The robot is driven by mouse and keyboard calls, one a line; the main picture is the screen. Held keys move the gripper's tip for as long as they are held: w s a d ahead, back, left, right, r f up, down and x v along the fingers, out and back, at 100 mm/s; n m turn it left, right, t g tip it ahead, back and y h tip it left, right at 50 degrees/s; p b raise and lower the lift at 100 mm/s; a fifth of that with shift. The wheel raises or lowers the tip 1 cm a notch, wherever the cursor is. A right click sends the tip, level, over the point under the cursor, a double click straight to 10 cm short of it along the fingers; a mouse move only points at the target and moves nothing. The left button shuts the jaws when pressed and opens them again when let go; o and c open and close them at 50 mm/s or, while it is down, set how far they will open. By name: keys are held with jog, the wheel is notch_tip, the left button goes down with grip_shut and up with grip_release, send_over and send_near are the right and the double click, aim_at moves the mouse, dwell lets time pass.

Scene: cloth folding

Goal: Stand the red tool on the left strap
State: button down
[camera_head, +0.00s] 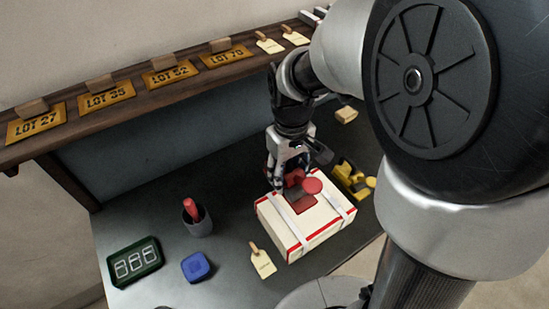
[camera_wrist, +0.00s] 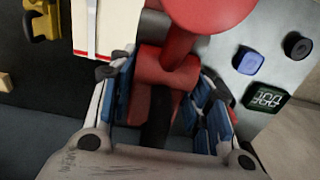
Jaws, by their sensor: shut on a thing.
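The red tool (camera_head: 313,186), with a round red end, is held in my gripper (camera_head: 286,182) over the top of the white box. In the wrist view the red tool (camera_wrist: 205,12) fills the upper middle, and my gripper (camera_wrist: 165,78) is shut on it with a blue pad on each side. The white box (camera_head: 317,234) has red edges. The left strap (camera_head: 285,213) and right strap (camera_head: 333,198) run across it. The tool partly hides the box top; I cannot tell whether it touches the box or the left strap.
A yellow object (camera_head: 354,180) lies behind the box at right. A tag (camera_head: 262,261), blue block (camera_head: 196,266), grey cup (camera_head: 198,223) with a red item and green-framed display (camera_head: 135,262) lie left of it. A wooden shelf (camera_head: 60,133) with lot cards runs along the back.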

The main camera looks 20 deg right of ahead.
notch_tip(320, 180, down, 17)
jog(key=b, duration=0.5)
jog(key=shift+r, duration=0.15)
jog(key=shift+f+b, duration=0.2)
jog(key=shift+b, duration=0.15)
jog(key=c, duration=0.8)
grip_release()
jog(key=shift+c, duration=0.2)
jog(key=shift+r, duration=0.1)
